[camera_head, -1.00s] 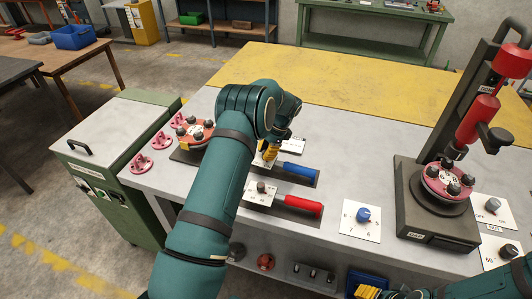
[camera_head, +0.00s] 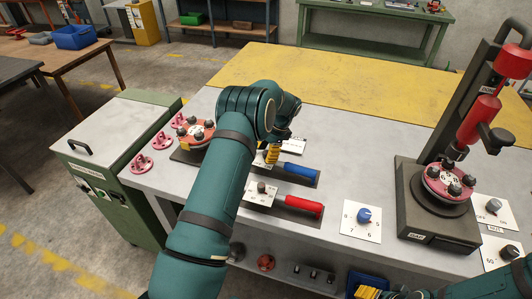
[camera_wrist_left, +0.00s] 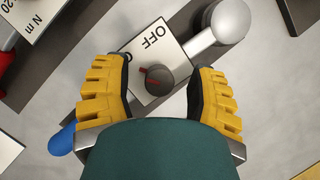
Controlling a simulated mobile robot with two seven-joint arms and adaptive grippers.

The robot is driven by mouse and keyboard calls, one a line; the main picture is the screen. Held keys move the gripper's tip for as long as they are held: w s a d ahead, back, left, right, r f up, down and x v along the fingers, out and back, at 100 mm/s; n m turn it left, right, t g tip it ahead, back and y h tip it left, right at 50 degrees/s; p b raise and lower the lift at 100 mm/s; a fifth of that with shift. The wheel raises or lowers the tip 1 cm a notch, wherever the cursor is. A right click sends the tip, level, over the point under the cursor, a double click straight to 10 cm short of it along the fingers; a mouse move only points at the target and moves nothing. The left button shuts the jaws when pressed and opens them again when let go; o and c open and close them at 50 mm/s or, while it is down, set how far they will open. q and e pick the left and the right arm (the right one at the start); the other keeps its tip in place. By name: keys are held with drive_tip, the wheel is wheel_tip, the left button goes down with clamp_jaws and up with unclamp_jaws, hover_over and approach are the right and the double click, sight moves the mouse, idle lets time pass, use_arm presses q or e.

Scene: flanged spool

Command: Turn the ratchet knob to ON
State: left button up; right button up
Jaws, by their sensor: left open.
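The dark round knob (camera_wrist_left: 157,80) with a red pointer line sits on a white plate (camera_wrist_left: 140,52) marked OFF in the left wrist view. The line points towards the OFF side; no ON mark is visible. My left gripper (camera_wrist_left: 158,66) is open, with one yellow finger on each side of the knob; I cannot tell whether they touch it. In the head view my left gripper (camera_head: 272,154) is over the tool with the blue handle (camera_head: 300,171), and it hides the knob. My right gripper (camera_head: 368,292) is partly in view at the bottom edge.
A red-handled tool (camera_head: 302,206) with its own knob plate lies nearer the front. A blue dial (camera_head: 364,215) is to its right. A dark press stand (camera_head: 435,232) is farther right, and a red flanged spool (camera_head: 195,132) stands at left. The yellow mat (camera_head: 350,95) behind is clear.

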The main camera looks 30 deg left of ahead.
use_arm(q)
drive_tip(key=shift+r, duration=0.1)
drive_tip(key=v, duration=1.2)
drive_tip(key=shift+s, duration=0.1)
